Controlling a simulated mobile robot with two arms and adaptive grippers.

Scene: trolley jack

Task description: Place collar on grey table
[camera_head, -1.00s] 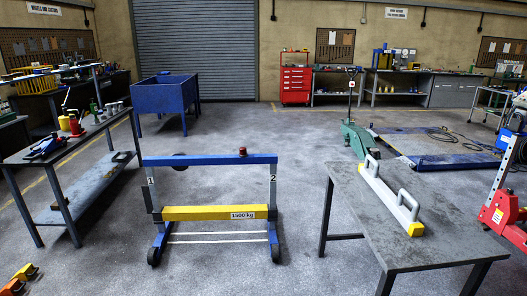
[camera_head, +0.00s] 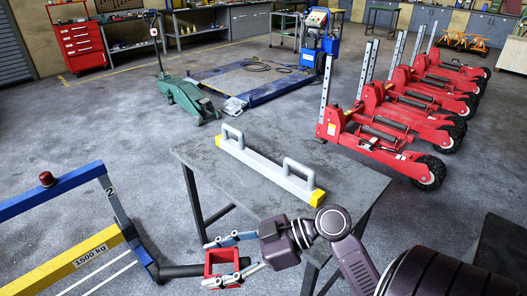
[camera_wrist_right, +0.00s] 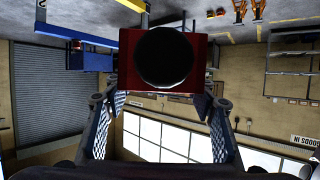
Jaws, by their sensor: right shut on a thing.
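The red, box-shaped collar (camera_head: 222,258) is between the fingers of my right gripper (camera_head: 214,262), low in the head view. The gripper is shut on it and holds it left of the near part of the grey table (camera_head: 262,192), apart from the tabletop. In the right wrist view, the collar (camera_wrist_right: 206,62) shows its square red face with a large dark round opening, between the two fingers. The grey table has a dull, scuffed top and dark legs. My left gripper is not in view.
A grey double-handled bar with yellow ends (camera_head: 262,163) lies across the tabletop. The near left part of the top is bare. A blue and yellow 1500 kg frame (camera_head: 95,248) stands left. Several red wheeled units (camera_head: 385,125) stand behind right, and a green trolley jack (camera_head: 185,97) behind left.

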